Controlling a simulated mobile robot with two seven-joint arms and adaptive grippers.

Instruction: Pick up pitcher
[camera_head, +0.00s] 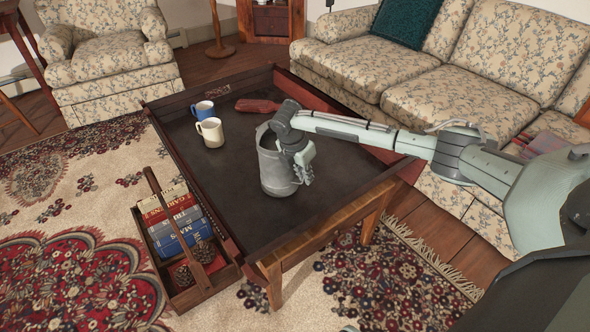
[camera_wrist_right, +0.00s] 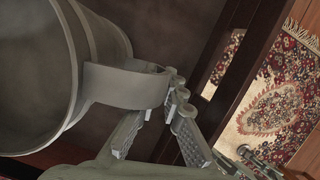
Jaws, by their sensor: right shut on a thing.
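The pitcher (camera_head: 273,168) is a grey metal vessel standing upright on the dark coffee table in the head view. My right gripper (camera_head: 302,170) is at its right side, shut on the pitcher's handle. In the right wrist view the pitcher (camera_wrist_right: 40,80) fills the left side, and its flat handle (camera_wrist_right: 125,86) runs to the fingers of my right gripper (camera_wrist_right: 160,128). Part of the pitcher's upper right side is hidden by the gripper in the head view. My left gripper does not show.
The coffee table (camera_head: 225,178) has a raised rim. A blue mug (camera_head: 203,110), a cream mug (camera_head: 211,132) and a red-brown object (camera_head: 257,106) lie beyond the pitcher. A wooden caddy (camera_head: 205,286) with books stands at the table's left. A floral sofa (camera_head: 440,85) is behind on the right.

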